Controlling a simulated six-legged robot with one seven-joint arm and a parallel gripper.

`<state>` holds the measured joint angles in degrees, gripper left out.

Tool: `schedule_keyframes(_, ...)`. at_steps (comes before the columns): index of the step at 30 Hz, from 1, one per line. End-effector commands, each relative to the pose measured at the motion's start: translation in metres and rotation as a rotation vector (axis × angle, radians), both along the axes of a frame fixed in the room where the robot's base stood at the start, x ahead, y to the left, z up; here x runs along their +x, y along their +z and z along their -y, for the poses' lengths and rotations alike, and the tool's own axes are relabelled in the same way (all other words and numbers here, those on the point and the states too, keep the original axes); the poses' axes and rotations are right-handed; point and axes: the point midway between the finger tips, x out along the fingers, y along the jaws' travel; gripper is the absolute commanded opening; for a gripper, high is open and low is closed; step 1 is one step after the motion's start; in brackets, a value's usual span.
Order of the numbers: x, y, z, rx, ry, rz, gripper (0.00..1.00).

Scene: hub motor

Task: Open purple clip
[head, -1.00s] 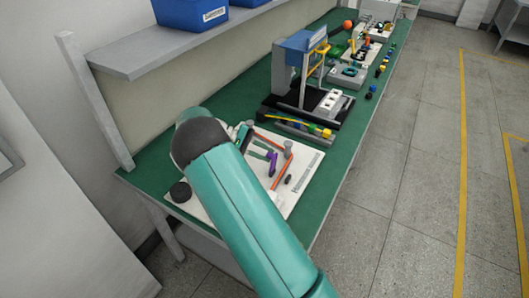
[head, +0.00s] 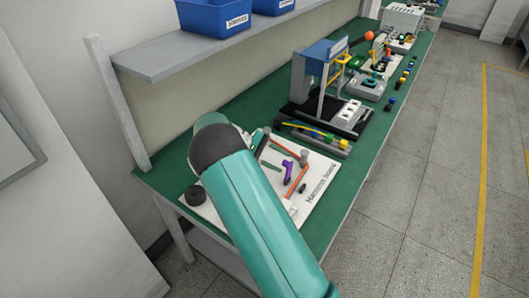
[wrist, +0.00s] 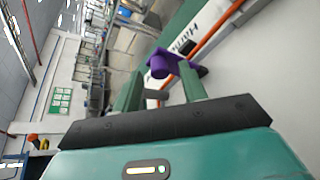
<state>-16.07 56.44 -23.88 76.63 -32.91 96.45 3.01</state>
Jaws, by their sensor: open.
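The purple clip (head: 288,166) is on the white board (head: 325,184), beside an orange strip (head: 297,182). My gripper (head: 286,162) is over the board with its two green fingers apart, one on either side of the clip's upper part. In the wrist view the purple clip (wrist: 162,62) shows at and between the tips of my gripper (wrist: 162,76). The right finger appears to overlap it; I cannot tell whether they touch. My teal arm covers part of the board in the head view.
A black round part (head: 195,195) is at the board's left corner. Beyond the board are a grey block with yellow parts (head: 318,138) and a blue-topped frame (head: 325,48). Blue bins (head: 213,16) sit on the shelf above. The floor on the right is clear.

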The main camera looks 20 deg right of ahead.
Motion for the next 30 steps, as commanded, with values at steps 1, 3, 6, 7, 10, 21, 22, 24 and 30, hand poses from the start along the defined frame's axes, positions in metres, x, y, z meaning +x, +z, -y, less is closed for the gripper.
schedule_keyframes(1,0.004,0.002,-0.005,0.001,0.003,0.002,0.42)
schedule_keyframes(3,0.011,0.005,-0.013,0.0,0.003,0.003,0.42)
schedule_keyframes(6,0.024,0.012,-0.028,0.0,0.004,0.003,0.42)
schedule_keyframes(7,0.028,0.015,-0.033,0.0,0.004,0.003,0.42)
schedule_keyframes(10,0.04,0.022,-0.048,-0.001,0.003,0.004,0.42)
schedule_keyframes(21,0.074,0.042,-0.089,-0.001,0.001,0.002,0.42)
schedule_keyframes(22,0.075,0.042,-0.091,-0.001,0.001,0.001,0.42)
schedule_keyframes(24,0.078,0.044,-0.094,-0.001,0.002,0.001,0.42)
schedule_keyframes(30,0.079,0.046,-0.097,0.001,0.002,0.001,0.42)
